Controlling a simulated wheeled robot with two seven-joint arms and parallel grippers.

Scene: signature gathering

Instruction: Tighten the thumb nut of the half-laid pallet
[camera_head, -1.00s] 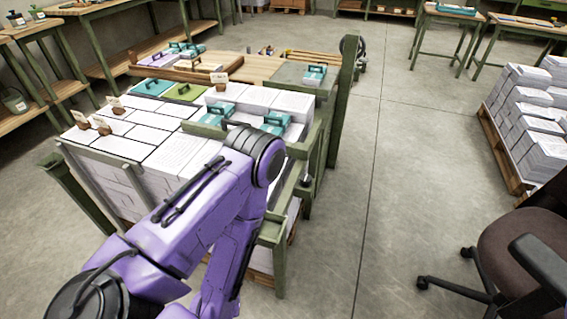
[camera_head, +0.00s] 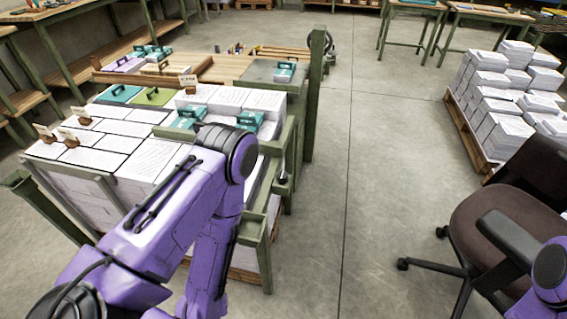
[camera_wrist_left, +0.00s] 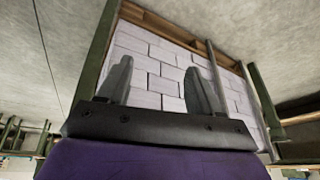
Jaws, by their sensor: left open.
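The half-laid pallet (camera_head: 247,274) carries white paper stacks inside a green frame (camera_head: 262,245) in the head view. A small dark and silver knob (camera_head: 283,178), possibly the thumb nut, sits on the frame's right side; its exact form is too small to tell. My left arm reaches across the front of the stacks, and its gripper is hidden there. In the left wrist view my left gripper (camera_wrist_left: 158,88) is open and empty, its fingers apart in front of the brick-like paper layers (camera_wrist_left: 150,62), between green posts. My right gripper is out of view.
A tall green post (camera_head: 315,95) stands at the frame's far right corner. Teal clamp-like pieces (camera_head: 249,120) lie on the paper. A swivel chair (camera_head: 490,225) stands at lower right, and another paper-loaded pallet (camera_head: 470,135) is behind it. The floor between is clear.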

